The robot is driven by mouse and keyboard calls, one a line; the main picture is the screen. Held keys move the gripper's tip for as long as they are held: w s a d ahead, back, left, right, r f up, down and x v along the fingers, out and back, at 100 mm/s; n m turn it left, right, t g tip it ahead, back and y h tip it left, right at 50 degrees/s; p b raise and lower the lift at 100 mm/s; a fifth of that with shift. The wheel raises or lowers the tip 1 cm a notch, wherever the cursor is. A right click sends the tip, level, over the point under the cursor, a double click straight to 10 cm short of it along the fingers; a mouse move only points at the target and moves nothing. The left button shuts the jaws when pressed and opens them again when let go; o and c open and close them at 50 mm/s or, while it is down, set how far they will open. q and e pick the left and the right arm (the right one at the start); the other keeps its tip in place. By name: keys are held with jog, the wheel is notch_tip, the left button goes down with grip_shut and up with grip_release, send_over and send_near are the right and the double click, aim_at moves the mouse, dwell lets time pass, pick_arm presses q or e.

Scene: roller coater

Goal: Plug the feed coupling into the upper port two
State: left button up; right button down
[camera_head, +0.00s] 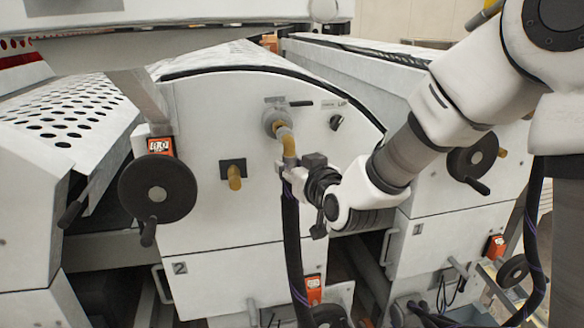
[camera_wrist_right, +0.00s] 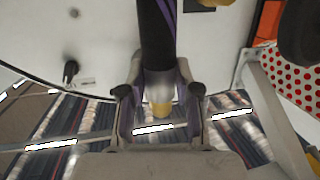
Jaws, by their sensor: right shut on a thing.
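My right gripper (camera_head: 288,176) is shut on the feed coupling, just below its brass elbow (camera_head: 287,143). A black hose (camera_head: 292,240) with a purple stripe hangs from the coupling. The elbow's top end meets or overlaps the round metal upper port (camera_head: 273,117) on the white panel of unit two; I cannot tell whether it is seated. In the right wrist view the fingers (camera_wrist_right: 160,100) flank the coupling's silver collar (camera_wrist_right: 160,84) and brass part, with the hose (camera_wrist_right: 157,35) above. My left gripper is not in view.
A lower brass fitting (camera_head: 234,177) sticks out of the panel left of the gripper. A black handwheel (camera_head: 157,188) stands further left, and another (camera_head: 470,163) on the right unit. A small black knob (camera_head: 336,122) is right of the port.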

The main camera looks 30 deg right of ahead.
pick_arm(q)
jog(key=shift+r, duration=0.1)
pick_arm(e)
jog(key=shift+w+d, duration=0.15)
jog(key=shift+w, duration=0.45)
jog(key=shift+w+d, duration=0.15)
jog(key=shift+w, duration=0.45)
jog(key=c, duration=0.7)
grip_release()
jog(key=shift+c, duration=0.2)
jog(key=shift+s, duration=0.1)
